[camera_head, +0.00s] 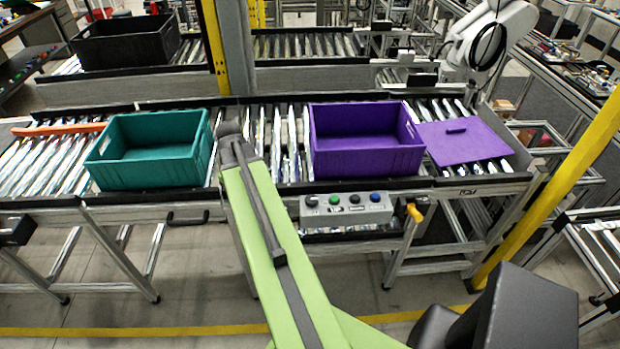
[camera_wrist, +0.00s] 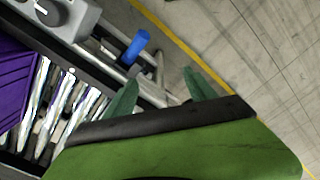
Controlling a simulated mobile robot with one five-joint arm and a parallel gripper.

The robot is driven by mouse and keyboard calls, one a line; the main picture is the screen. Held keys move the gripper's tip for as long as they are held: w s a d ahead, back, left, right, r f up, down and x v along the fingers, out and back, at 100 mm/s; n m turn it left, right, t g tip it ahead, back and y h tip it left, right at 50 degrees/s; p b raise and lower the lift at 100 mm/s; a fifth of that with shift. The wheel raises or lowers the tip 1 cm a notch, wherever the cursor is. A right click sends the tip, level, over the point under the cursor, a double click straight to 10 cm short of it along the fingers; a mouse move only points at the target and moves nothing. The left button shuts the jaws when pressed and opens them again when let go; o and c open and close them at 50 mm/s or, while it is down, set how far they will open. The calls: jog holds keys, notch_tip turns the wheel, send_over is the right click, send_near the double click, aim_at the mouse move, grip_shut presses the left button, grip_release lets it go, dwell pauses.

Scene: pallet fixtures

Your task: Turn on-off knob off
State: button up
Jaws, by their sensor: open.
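The grey control box (camera_head: 345,209) is on the front rail of the conveyor in the head view. A dark knob (camera_head: 311,201) is at its left end, beside green, dark and blue round controls. In the wrist view, part of the grey box (camera_wrist: 68,26) shows at the top left, with a grey knob-like part (camera_wrist: 60,8) cut by the frame edge. I cannot tell which control that is. My gripper (camera_wrist: 158,84) is open, its two green fingers apart with nothing between them. It is away from the box. My fingers are not clear in the head view.
A teal crate (camera_head: 150,170) and a purple crate (camera_head: 370,165) sit on the rollers. A purple lid (camera_head: 465,148) lies right of them. A yellow handle (camera_head: 414,213) sticks out right of the box. A blue cylinder (camera_wrist: 137,46) stands near my fingers. Floor in front is free.

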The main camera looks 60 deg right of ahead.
jog(key=s+d+r+p, duration=0.4)
jog(key=s+d+r, duration=0.4)
jog(key=d, duration=0.4)
jog(key=r+p, duration=0.1)
jog(key=p, duration=0.1)
send_over(312, 199)
notch_tip(312, 199, down, 18)
jog(key=b, duration=1.8)
jog(key=shift+r, duration=0.1)
jog(key=shift+r, duration=0.1)
jog(key=shift+c, duration=0.2)
jog(key=c, duration=1.2)
jog(key=shift+a, duration=0.1)
jog(key=shift+c, duration=0.6)
